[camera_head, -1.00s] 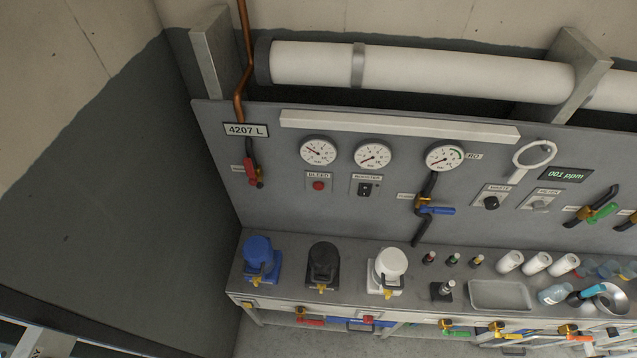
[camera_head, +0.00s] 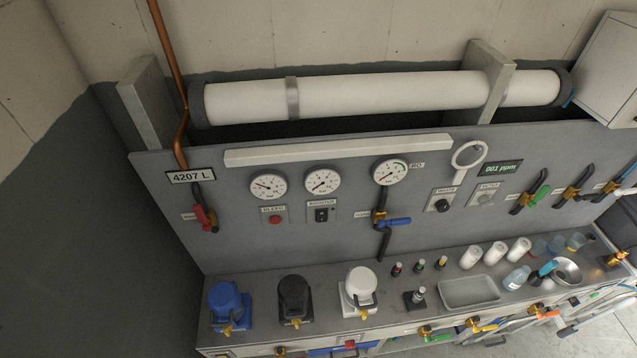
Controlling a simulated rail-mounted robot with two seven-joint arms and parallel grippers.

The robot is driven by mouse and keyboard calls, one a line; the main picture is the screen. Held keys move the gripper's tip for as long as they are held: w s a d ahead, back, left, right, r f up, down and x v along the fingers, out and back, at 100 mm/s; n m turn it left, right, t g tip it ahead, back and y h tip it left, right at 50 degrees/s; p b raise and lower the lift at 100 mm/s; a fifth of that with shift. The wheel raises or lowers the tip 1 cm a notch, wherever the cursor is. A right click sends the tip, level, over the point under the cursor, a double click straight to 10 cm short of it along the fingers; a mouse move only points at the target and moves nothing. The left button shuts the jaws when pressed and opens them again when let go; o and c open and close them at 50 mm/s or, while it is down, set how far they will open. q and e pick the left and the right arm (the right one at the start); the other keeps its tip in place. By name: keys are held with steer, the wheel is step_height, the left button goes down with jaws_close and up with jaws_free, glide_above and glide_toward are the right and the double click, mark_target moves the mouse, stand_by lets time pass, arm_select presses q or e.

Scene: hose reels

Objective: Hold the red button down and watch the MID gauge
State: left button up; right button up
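The red button (camera_head: 275,219) sits on a small plate on the grey wall panel, under a label that seems to read BLEED. Nothing touches it. Three round white gauges are mounted above: a left gauge (camera_head: 268,187), a middle gauge (camera_head: 322,182) and a right gauge (camera_head: 390,171) with a green arc, beside an RO label. No MID lettering is readable, so I cannot confirm which gauge is MID. The needles on the left and middle gauges point toward the left side; exact readings are too small to tell. Neither of my grippers is in view.
A black switch (camera_head: 321,215) is right of the button, a red-handled valve (camera_head: 205,218) left. A blue-handled valve (camera_head: 393,222) hangs below the right gauge. Blue (camera_head: 229,303), black (camera_head: 294,298) and white (camera_head: 358,290) housings stand on the bench, with bottles and a tray (camera_head: 470,292) farther right.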

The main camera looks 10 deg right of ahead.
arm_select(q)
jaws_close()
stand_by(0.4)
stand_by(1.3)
